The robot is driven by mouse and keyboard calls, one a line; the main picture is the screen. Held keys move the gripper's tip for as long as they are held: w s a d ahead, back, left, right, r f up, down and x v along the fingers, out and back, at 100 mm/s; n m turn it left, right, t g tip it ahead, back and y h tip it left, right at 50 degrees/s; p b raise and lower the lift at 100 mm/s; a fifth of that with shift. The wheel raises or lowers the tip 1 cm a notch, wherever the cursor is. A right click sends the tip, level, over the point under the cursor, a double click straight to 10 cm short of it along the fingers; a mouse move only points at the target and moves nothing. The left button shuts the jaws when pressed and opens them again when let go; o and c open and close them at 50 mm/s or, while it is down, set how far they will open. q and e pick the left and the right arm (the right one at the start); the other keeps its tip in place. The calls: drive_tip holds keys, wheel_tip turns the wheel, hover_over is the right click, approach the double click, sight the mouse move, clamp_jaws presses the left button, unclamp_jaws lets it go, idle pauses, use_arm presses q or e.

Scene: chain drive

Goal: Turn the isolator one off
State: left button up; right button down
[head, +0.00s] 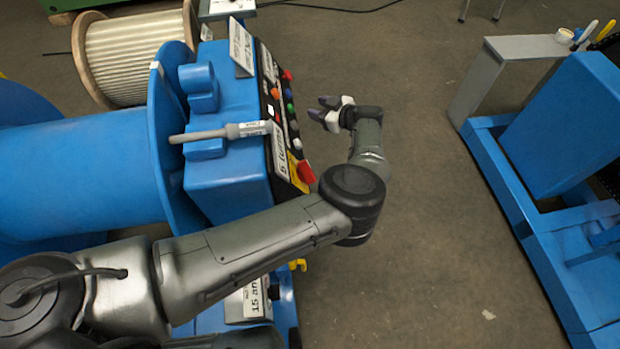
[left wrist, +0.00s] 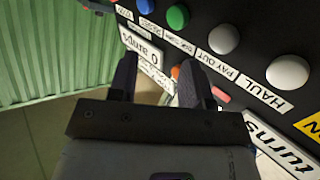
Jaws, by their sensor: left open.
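The blue machine's black control panel (head: 278,107) carries several coloured buttons and knobs. A red handle on a yellow plate (head: 306,172) sits at its near end. I cannot read which control is isolator one. My left gripper (head: 325,108) is open and empty, just right of the panel face and apart from it. In the left wrist view the open fingers (left wrist: 160,84) point at the panel, with an orange knob (left wrist: 175,72) and a red part (left wrist: 220,95) partly hidden behind one finger. A yellow label (left wrist: 308,124) shows at the right edge. My right gripper is out of view.
A grey lever (head: 220,133) sticks out from the machine. Floor (head: 420,230) is clear to the right, up to another blue frame (head: 535,240).

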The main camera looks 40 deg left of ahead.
use_arm(q)
drive_tip(key=s+d+f+g+h+b, duration=0.15)
drive_tip(key=d+g, duration=0.25)
drive_tip(key=d, duration=0.4)
drive_tip(key=m+g+h, duration=0.2)
drive_tip(key=g, duration=0.3)
approach(312, 171)
drive_tip(key=p+x, duration=0.9)
drive_tip(key=p, duration=0.5)
drive_tip(key=shift+s+a+p, duration=0.1)
drive_tip(key=shift+s+p, duration=0.05)
drive_tip(key=shift+p, duration=0.25)
drive_tip(key=shift+s+a+f, duration=0.25)
drive_tip(key=shift+s+a, duration=0.1)
drive_tip(key=shift+a, duration=0.05)
drive_tip(key=shift+c, duration=0.4)
clamp_jaws()
